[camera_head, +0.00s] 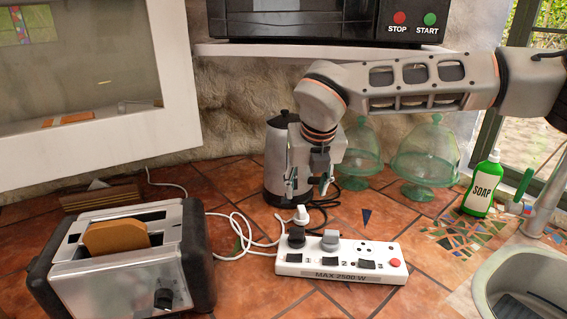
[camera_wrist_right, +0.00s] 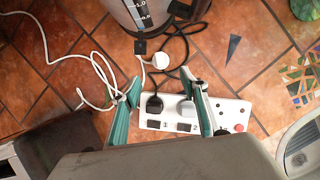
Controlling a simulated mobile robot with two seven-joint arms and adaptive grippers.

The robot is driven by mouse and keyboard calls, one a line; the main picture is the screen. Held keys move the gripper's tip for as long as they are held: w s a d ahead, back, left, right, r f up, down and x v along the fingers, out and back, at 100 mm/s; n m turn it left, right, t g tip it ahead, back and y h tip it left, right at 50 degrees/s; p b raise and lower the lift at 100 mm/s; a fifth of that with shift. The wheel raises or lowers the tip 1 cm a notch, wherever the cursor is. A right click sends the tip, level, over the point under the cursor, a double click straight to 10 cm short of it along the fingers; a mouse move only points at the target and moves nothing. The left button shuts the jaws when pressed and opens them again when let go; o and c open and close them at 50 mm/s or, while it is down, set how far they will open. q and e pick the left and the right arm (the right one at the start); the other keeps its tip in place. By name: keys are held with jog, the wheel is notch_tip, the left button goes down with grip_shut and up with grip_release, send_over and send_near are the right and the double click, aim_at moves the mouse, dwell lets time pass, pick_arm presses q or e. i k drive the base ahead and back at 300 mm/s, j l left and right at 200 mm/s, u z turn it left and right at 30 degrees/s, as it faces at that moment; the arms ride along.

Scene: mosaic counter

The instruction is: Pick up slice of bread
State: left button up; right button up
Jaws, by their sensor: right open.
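A slice of bread (camera_head: 116,237) stands upright in the front slot of a silver and black toaster (camera_head: 120,268) at the lower left of the head view. Its top part sticks out of the slot. My right gripper (camera_head: 308,196) points down above the counter, behind the power strip and in front of the kettle. It is open, and no object is held between its fingers, which also show in the right wrist view (camera_wrist_right: 160,105). The bread is well to the left of and nearer than the right gripper. My left gripper is not in view.
A white power strip (camera_head: 305,271) with plugs and cords lies right of the toaster. A wooden rack (camera_head: 100,197) stands behind the toaster.

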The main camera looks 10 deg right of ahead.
aim_at(122, 235)
jog(key=k+j, duration=0.15)
jog(key=k, duration=0.35)
jog(key=k+j, duration=0.15)
jog(key=k, duration=0.3)
